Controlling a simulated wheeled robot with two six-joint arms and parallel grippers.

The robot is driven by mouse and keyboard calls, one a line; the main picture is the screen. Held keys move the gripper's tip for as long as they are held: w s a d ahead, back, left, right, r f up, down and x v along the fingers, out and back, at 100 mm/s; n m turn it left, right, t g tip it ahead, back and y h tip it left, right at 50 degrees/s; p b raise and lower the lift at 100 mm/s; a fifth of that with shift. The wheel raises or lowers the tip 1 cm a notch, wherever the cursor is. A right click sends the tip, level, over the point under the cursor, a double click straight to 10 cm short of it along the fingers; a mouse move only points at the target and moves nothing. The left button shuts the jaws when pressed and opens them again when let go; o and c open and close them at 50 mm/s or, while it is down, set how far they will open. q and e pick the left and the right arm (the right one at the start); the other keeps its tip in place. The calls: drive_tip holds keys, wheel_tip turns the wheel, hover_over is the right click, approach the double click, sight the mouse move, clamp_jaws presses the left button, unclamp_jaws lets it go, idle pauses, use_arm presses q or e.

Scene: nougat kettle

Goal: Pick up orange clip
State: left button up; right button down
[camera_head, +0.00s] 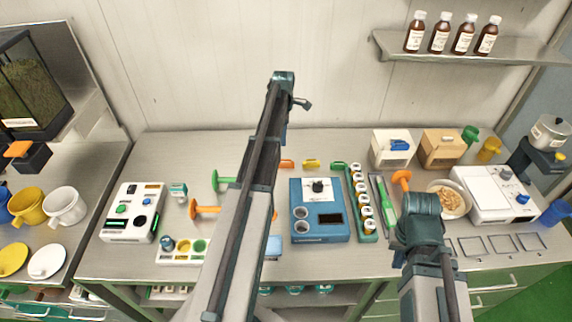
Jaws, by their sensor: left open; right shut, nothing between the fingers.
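A small orange clip (287,163) lies at the back of the bench, just right of my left arm. A yellow clip (311,164) and a green clip (338,165) lie in a row to its right. My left arm crosses in front of the bench and rises past the clip on its left side. My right arm stands at the lower right, in front of the bowl. I cannot make out the fingertips of either gripper. No gripper is seen touching the orange clip.
A blue device (320,222) stands in front of the clips, with a green rack of vials (367,225) beside it. An orange-headed tool (205,209) lies left of my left arm. A white box (391,155) and a tan box (441,152) stand at the back right.

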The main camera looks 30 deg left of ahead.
sight(286, 161)
use_arm(q)
wheel_tip(286, 161, down, 8)
drive_tip(key=b, duration=0.8)
drive_tip(key=shift+f, duration=0.25)
drive_tip(key=f+b, duration=0.2)
drive_tip(key=d+f+b, duration=0.1)
drive_tip(key=f+b, duration=0.1)
drive_tip(key=shift+s+f, duration=0.1)
drive_tip(key=shift+f, duration=0.1)
drive_tip(key=shift+f+b, duration=0.4)
drive_tip(key=shift+b, duration=0.25)
drive_tip(key=shift+r, duration=0.1)
clamp_jaws()
